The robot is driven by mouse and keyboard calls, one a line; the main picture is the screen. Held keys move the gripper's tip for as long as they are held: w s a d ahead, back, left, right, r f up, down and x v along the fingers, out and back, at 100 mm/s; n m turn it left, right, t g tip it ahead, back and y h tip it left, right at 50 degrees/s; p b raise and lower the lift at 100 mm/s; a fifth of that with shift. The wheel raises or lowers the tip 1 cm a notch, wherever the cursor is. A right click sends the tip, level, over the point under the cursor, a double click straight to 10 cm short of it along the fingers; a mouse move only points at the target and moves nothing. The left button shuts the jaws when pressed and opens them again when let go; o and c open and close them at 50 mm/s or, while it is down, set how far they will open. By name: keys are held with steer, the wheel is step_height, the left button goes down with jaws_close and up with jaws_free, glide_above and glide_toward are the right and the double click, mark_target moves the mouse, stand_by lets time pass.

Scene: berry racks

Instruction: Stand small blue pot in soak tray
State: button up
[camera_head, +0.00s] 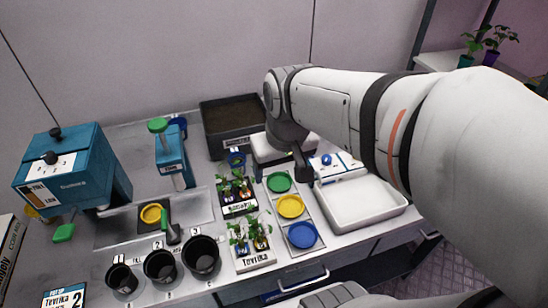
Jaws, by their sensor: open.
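A bluish small pot (242,248) shows at the left of the front holder, partly covered by leaves. A shallow white tray (362,226), which looks like the soak tray, lies empty at the right of the bench. My gripper (301,166) points down behind the coloured dishes, open, with no pot visible in it; its tips are partly unclear.
Green (279,182), yellow (290,206) and blue (302,235) dishes lie in a rack between the seedlings and the white tray. A dark soil bin (222,143) stands behind. Black numbered pots (160,267) line the front left. A teal machine (75,170) stands far left.

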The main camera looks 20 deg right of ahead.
steer(key=s, duration=0.3)
steer(key=shift+s+d+f+m+t, duration=0.1)
steer(key=shift+s+f+m+t, duration=0.2)
steer(key=shift+s+f, duration=0.05)
steer(key=shift+o, duration=0.6)
steer(key=shift+s+f, duration=0.1)
steer(key=shift+s, duration=0.2)
steer(key=m+g+b, duration=0.3)
steer(key=m+b, duration=0.1)
glide_above(237, 160)
steer(key=s, duration=0.2)
step_height(237, 160, down, 12)
step_height(237, 160, down, 8)
steer(key=shift+w+r+p, duration=0.1)
steer(key=shift+w+p, duration=0.05)
steer(key=shift+p, duration=0.75)
steer(key=shift+c, duration=0.3)
steer(key=c, duration=1.1)
